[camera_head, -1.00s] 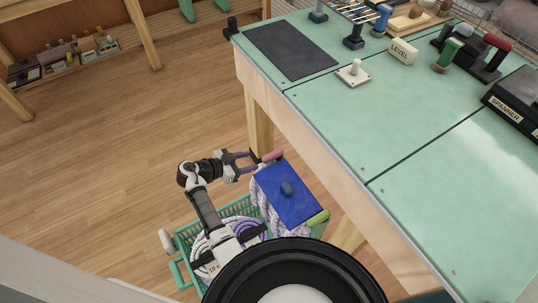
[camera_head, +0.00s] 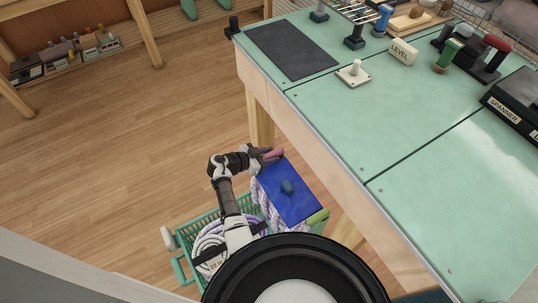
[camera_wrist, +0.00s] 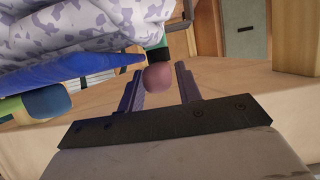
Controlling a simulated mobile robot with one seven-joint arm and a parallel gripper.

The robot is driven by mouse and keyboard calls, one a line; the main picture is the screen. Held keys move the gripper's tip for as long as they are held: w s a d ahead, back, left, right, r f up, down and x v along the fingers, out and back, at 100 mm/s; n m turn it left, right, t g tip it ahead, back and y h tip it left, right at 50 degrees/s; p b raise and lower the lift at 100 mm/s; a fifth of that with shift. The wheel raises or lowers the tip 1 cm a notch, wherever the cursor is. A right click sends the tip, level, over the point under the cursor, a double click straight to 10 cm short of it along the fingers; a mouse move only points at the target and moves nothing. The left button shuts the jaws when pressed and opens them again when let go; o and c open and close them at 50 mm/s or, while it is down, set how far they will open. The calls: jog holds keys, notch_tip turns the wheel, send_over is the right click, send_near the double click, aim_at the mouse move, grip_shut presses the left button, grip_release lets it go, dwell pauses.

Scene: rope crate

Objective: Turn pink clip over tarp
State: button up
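The pink clip (camera_head: 274,154) sits at the far left corner of the blue tarp (camera_head: 305,203), on the crate's far side. In the wrist view the clip's rounded pink end (camera_wrist: 160,77) lies between my two fingers, nearer the left one. My gripper (camera_head: 264,153) is open, and a gap shows between the clip and the right finger. The tarp lies flat over part of the green crate (camera_head: 183,240); its blue edge (camera_wrist: 85,70) shows in the wrist view. A yellow-green clip (camera_head: 318,217) is at the tarp's near right corner.
Coiled pale rope (camera_head: 208,240) lies in the crate's left part. The green workbench (camera_head: 350,130) with tools rises close on the right. The wooden floor (camera_head: 110,165) on the left is clear.

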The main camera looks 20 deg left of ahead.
grip_shut()
jog(key=shift+s+d+n+t, duration=0.15)
jog(key=shift+n+t, duration=0.15)
jog(key=shift+t, duration=0.1)
jog(key=shift+s+d+f+n+t+y, duration=0.15)
jog(key=shift+n+t+y, duration=0.15)
jog(key=shift+n+y, duration=0.2)
jog(key=shift+s+d+r+n+t+y, duration=0.15)
jog(key=shift+n+t+y, duration=0.15)
jog(key=shift+n+y, duration=0.15)
jog(key=shift+s+d+n+t+y+b, duration=0.1)
jog(key=shift+d+n+t+y+b, duration=0.25)
jog(key=shift+n+y, duration=0.5)
jog(key=shift+s+d+n+t+y+b, duration=0.15)
jog(key=shift+n+t+y, duration=0.3)
jog(key=shift+n+y, duration=0.35)
jog(key=shift+w, duration=0.1)
jog(key=shift+o, duration=1.7)
grip_release()
